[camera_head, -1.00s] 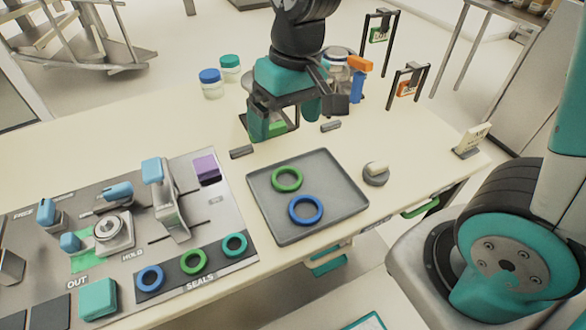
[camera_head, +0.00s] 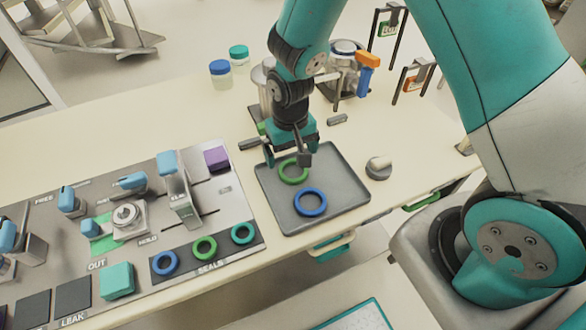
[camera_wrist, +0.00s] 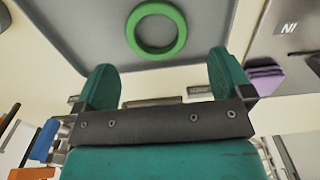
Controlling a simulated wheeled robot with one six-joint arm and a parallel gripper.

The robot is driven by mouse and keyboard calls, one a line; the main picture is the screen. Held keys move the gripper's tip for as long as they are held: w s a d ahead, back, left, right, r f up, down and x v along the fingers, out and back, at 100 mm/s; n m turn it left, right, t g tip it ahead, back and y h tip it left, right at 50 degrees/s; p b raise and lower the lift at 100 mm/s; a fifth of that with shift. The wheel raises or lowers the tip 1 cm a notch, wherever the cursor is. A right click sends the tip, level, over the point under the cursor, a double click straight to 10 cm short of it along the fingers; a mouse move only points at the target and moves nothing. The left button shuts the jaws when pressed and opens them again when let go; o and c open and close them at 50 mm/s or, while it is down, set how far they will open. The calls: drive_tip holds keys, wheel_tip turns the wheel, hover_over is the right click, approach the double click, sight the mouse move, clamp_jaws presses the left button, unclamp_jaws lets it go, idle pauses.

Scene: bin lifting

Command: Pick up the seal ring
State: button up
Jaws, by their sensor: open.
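A green seal ring (camera_head: 294,182) lies flat on a grey tray (camera_head: 349,190). A blue seal ring (camera_head: 310,213) lies on the same tray, nearer the front edge. My gripper (camera_head: 287,158) is open and empty above the back of the tray, with its fingers pointing down close to the green ring. The far part of the green ring is partly covered by my gripper in the head view. In the wrist view the green ring (camera_wrist: 134,40) shows whole on the tray, ahead of my open fingers (camera_wrist: 162,68), and not between them.
At the left, a panel holds blue (camera_head: 164,274), green (camera_head: 204,258) and teal (camera_head: 242,243) rings in its seals strip, beside upright blue-handled clamps (camera_head: 182,190). A small round part (camera_head: 378,170) stands right of the tray. Jars (camera_head: 220,72) stand at the back.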

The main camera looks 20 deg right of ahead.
sight(293, 174)
drive_tip(key=shift+s+d+f+p, duration=0.15)
drive_tip(key=shift+f+p, duration=0.3)
drive_tip(key=shift+f, duration=0.85)
drive_tip(key=shift+s+f+p, duration=0.1)
drive_tip(key=shift+f+p, duration=0.35)
drive_tip(key=shift+f, duration=0.85)
drive_tip(key=c, duration=0.9)
